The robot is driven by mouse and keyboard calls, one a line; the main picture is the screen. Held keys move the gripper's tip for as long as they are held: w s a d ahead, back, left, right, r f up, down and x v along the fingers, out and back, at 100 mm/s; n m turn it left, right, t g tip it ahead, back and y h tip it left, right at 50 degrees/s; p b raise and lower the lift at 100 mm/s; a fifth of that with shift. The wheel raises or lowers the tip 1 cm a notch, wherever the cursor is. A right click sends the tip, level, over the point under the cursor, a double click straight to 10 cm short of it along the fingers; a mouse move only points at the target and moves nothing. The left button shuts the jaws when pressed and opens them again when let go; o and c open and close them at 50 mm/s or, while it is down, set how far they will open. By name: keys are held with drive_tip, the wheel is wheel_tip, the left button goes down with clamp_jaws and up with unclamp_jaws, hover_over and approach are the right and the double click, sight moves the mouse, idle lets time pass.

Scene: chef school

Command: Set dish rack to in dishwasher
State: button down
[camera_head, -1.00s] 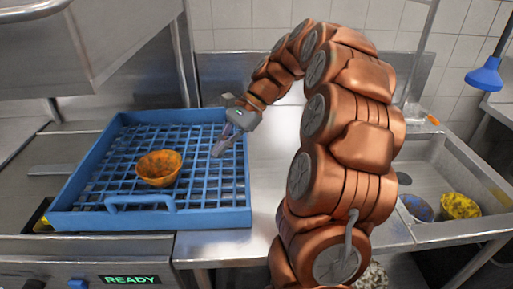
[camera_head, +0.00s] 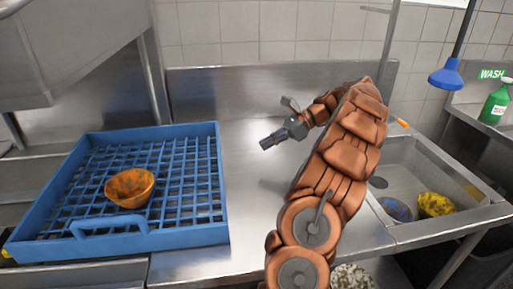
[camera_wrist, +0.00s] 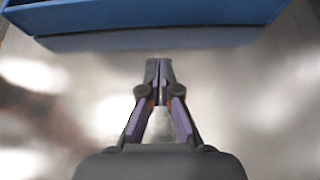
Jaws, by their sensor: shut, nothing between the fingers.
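The blue dish rack (camera_head: 222,185) sits at the left of the head view, on the dishwasher bed (camera_head: 20,185) and reaching to the counter's left end. An orange, dark-spotted bowl (camera_head: 130,188) stands upright inside it. In the wrist view the rack's blue wall (camera_wrist: 160,14) crosses the top. My gripper (camera_head: 266,144) is above the counter, to the right of the rack and apart from it, pointing left. In the wrist view my gripper (camera_wrist: 158,66) has its fingertips together with nothing between them. The raised steel hood (camera_head: 70,50) is at the upper left.
The steel counter (camera_head: 250,195) between rack and sink is clear. The sink (camera_head: 395,160) at right holds a blue dish (camera_head: 396,209) and a yellow dish (camera_head: 434,205). A blue-headed sprayer (camera_head: 459,75) hangs above it. A green bottle (camera_head: 494,104) stands far right.

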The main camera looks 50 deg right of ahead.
drive_tip(key=x, duration=0.8)
drive_tip(key=shift+w+a+f+p, duration=0.15)
drive_tip(key=shift+w+a+p, duration=0.05)
drive_tip(key=shift+a+p, duration=0.1)
drive_tip(key=w+a, duration=0.2)
drive_tip(key=shift+a+p, duration=0.3)
drive_tip(key=shift+w+a, duration=0.25)
drive_tip(key=shift+a, duration=0.1)
